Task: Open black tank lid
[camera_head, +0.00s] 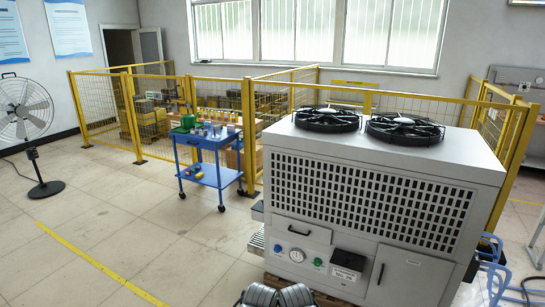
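A large light-grey machine cabinet (455,165) stands at the right. On its lower front is a small black box-like part (347,262) with pale markings, its lower face tilted outward; it is the only lid-like black part I see, and I cannot tell for sure that it is the tank lid or whether it is open. To its left are a round gauge (297,255) and a green knob (318,262). Two dark grey rounded parts, likely mine, show at the bottom edge, below the cabinet front. Neither gripper can be made out.
Two black fans (326,120) (405,130) top the cabinet. A dark handle (299,230) and a door with a handle (380,274) are on its front. A blue cart (210,160), yellow fencing (247,140) and a standing fan (30,120) are further back.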

